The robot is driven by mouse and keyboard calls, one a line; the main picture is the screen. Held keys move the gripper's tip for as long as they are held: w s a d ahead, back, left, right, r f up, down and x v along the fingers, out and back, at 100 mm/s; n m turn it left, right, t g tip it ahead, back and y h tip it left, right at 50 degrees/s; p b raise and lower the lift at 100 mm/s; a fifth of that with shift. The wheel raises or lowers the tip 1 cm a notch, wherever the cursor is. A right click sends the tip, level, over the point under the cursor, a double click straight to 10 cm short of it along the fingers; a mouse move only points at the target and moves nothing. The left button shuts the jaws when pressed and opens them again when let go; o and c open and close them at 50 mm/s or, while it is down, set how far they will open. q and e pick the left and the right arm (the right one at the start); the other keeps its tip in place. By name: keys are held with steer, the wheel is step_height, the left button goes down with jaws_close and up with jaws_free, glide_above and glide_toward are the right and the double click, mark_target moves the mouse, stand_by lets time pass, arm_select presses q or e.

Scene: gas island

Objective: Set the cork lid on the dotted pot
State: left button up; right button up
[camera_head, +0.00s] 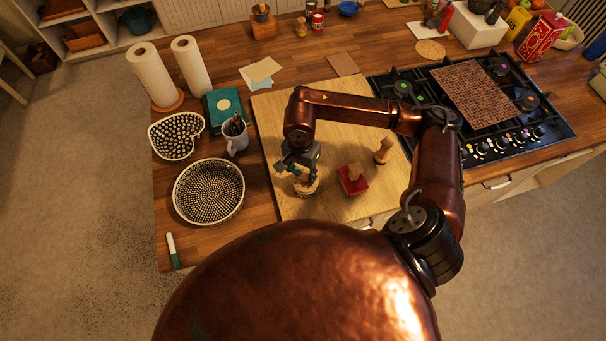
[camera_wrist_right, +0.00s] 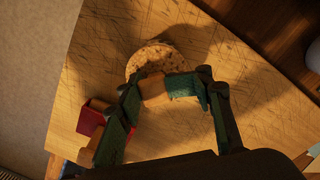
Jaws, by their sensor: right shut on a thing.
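My right gripper (camera_head: 300,174) is low over the front of the pale wooden board and shut on the wooden knob (camera_wrist_right: 156,90) of the cork lid. The speckled round cork lid (camera_wrist_right: 155,56) shows beyond the fingers in the right wrist view. In the head view, the cork lid (camera_head: 306,188) is partly hidden by the gripper. I cannot tell whether a pot is under it. A round dotted dish (camera_head: 208,192) and a heart-shaped dotted dish (camera_head: 176,136) stand left of the board, apart from the gripper. My left gripper is not in view.
A red block (camera_head: 352,181) with a wooden piece on top and a wooden peg (camera_head: 383,151) stand on the board (camera_head: 275,120), right of the gripper. A mug of utensils (camera_head: 235,137) stands beside the board's left edge. The gas hob (camera_head: 400,92) is at the right.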

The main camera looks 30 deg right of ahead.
steer(key=shift+f, duration=0.6)
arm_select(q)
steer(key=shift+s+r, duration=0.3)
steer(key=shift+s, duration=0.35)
arm_select(e)
steer(key=shift+f, duration=0.2)
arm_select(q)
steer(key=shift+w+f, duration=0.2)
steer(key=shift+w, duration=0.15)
arm_select(e)
steer(key=o, duration=1.4)
steer(key=shift+c, duration=0.2)
